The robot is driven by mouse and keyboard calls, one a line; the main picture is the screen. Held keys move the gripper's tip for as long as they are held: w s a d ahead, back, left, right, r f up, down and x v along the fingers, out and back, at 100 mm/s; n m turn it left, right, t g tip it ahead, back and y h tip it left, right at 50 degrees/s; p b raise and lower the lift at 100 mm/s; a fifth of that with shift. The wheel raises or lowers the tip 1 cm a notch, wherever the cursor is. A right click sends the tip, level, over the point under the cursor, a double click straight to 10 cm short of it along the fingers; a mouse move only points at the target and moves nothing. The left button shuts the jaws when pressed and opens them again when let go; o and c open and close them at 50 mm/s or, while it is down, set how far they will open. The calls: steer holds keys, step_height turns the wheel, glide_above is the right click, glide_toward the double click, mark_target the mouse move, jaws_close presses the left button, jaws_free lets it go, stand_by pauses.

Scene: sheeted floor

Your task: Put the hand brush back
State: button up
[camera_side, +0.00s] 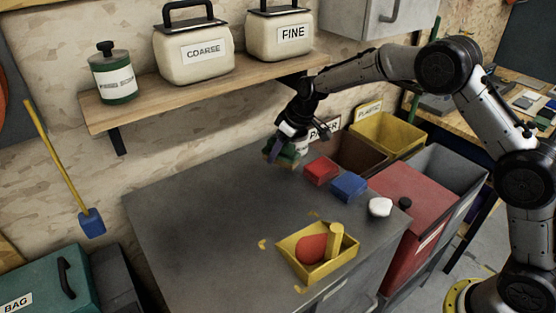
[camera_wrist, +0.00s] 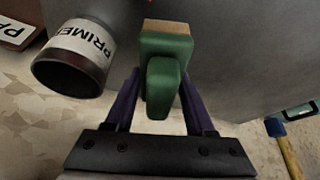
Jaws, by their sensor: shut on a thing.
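My gripper (camera_wrist: 160,80) is shut on a green thing with a tan face, which looks like the hand brush (camera_wrist: 165,47). The purple fingers lie on both sides of its green grip in the wrist view. In the side view my gripper (camera_side: 284,146) points down over the back of the grey worktop, and the green brush (camera_side: 288,158) shows small beneath it. Whether the brush touches the worktop I cannot tell.
A can labelled PRIMER (camera_wrist: 72,70) stands close beside the brush. A red block (camera_side: 321,170), a blue block (camera_side: 349,186) and a yellow tray (camera_side: 318,275) sit on the worktop (camera_side: 190,220). A shelf (camera_side: 200,90) with containers is above. The worktop's left part is clear.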

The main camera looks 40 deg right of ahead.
mark_target(278, 160)
steer(key=shift+w+f, duration=0.1)
steer(key=shift+f, duration=1.5)
steer(key=shift+f, duration=0.1)
steer(key=o, duration=1.3)
steer(key=v, duration=1.2)
steer(key=s+d+r+m, duration=0.1)
steer(key=s+r, duration=0.7)
steer(key=s, duration=0.3)
steer(key=s+d+m, duration=0.1)
steer(key=s, duration=0.8)
steer(key=s+d+f+m+h, duration=0.1)
steer(key=s, duration=0.8)
steer(key=s+d+m+t, duration=0.1)
steer(key=s, duration=0.8)
steer(key=shift+s+d+f+m+h, duration=0.1)
steer(key=shift+d+f+m+h, duration=0.1)
steer(key=shift+d+m+h, duration=0.15)
